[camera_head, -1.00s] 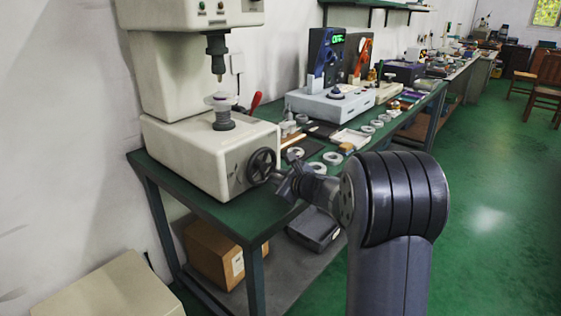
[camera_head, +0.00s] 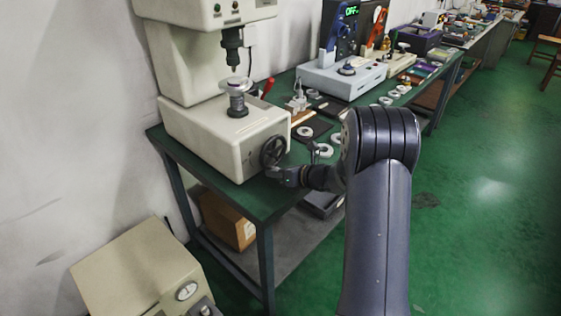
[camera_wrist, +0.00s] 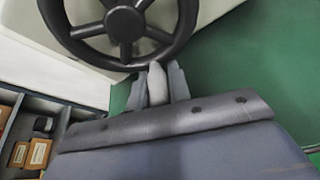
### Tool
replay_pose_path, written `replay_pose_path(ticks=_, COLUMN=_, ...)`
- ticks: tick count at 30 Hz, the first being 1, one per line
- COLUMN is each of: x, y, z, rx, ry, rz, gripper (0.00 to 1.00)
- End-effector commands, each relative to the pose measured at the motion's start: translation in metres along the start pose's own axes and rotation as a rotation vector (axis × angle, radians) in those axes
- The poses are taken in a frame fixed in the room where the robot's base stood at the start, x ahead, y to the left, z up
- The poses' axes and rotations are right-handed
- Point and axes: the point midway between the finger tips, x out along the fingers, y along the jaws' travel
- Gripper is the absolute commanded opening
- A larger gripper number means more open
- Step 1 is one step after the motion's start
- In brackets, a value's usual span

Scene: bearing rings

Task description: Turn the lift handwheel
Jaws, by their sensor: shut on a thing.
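The lift handwheel (camera_head: 273,151) is a black spoked wheel on the right side of the cream press (camera_head: 215,140). In the wrist view the handwheel (camera_wrist: 124,24) fills the top, with its round hub and several spokes. My gripper (camera_head: 275,172) is at the lower rim of the wheel. In the wrist view my gripper (camera_wrist: 157,80) is shut on a pale grey handle (camera_wrist: 157,85) at the wheel's lower rim, one finger on each side.
The green bench (camera_head: 225,198) carries the press, a grey instrument (camera_head: 340,78) and several metal rings. A cardboard box (camera_head: 228,220) sits on its lower shelf. A beige machine with a gauge (camera_head: 145,270) stands at the lower left.

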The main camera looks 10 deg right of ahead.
Motion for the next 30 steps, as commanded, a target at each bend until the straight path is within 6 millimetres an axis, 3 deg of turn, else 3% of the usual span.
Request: replay_pose_path(ticks=30, x=-0.009, y=0.051, z=0.019, rx=0.895, ry=0.026, rz=0.367, gripper=0.00)
